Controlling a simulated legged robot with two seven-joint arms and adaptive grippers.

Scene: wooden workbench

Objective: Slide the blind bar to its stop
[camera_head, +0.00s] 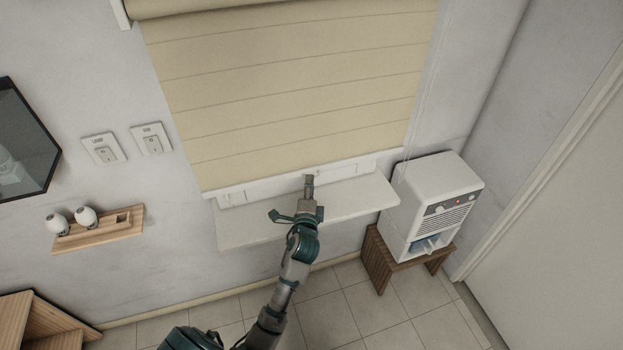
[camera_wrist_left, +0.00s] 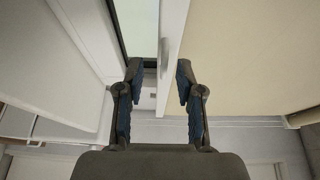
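The beige blind (camera_head: 290,85) hangs over the window and is drawn most of the way down. Its white blind bar (camera_head: 235,190) runs along the lower edge, just above a white sill (camera_head: 345,205). My left gripper (camera_head: 309,180) is at the middle of the bar. In the left wrist view the bar (camera_wrist_left: 172,30) appears between the open fingers of the left gripper (camera_wrist_left: 158,78), closer to the right finger. A small handle (camera_wrist_left: 166,58) on the bar also shows there. I cannot tell whether a finger touches the bar. My right gripper is not in view.
A white appliance (camera_head: 437,200) on a wooden stool (camera_head: 380,262) stands right of the sill. A wooden shelf (camera_head: 98,234) with two white objects and two wall switches (camera_head: 128,145) are on the left. A thin cord (camera_head: 425,90) hangs beside the blind.

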